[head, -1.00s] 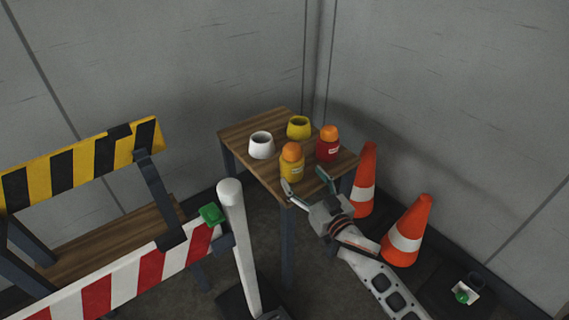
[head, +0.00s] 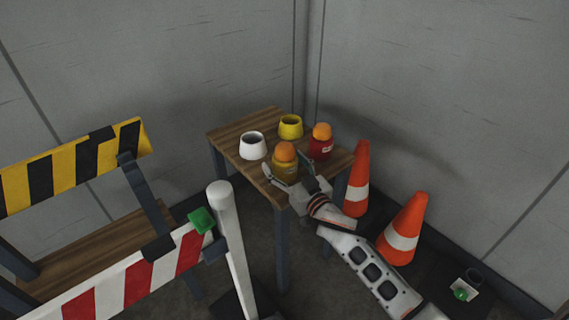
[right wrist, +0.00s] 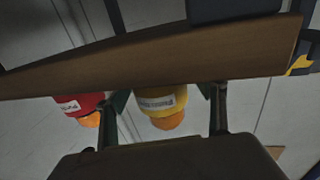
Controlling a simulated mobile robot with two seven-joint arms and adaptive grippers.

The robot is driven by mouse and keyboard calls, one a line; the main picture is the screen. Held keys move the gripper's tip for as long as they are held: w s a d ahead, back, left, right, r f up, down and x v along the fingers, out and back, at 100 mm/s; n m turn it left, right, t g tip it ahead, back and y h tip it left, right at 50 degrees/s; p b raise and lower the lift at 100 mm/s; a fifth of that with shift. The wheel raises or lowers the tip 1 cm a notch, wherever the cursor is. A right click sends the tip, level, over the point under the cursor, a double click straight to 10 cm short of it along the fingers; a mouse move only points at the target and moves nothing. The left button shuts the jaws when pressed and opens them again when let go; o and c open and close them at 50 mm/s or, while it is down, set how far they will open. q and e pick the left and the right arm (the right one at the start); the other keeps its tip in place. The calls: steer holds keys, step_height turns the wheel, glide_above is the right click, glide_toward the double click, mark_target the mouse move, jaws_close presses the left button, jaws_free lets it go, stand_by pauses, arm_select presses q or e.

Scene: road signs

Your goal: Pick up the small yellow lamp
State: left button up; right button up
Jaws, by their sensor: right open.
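The small yellow lamp (head: 284,168) has an orange dome and a pale label. It stands upright near the front edge of a small wooden table (head: 236,130). My right gripper (head: 288,176) is open at that edge, its fingers on either side of the lamp's lower body. The right wrist view shows the picture upside down, with the yellow lamp (right wrist: 160,100) between the two spread fingers, and I cannot tell whether they touch it. My left gripper is not in view.
A red lamp (head: 320,146) with an orange dome stands close behind and right of the yellow one. A white cup (head: 252,146) and a yellow cup (head: 290,127) are also on the table. Orange cones (head: 402,232) stand right; striped barriers (head: 135,280) stand left.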

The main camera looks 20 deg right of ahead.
mark_target(285, 144)
steer(key=c, duration=1.4)
steer(key=shift+r, duration=0.1)
steer(key=shift+c, duration=0.2)
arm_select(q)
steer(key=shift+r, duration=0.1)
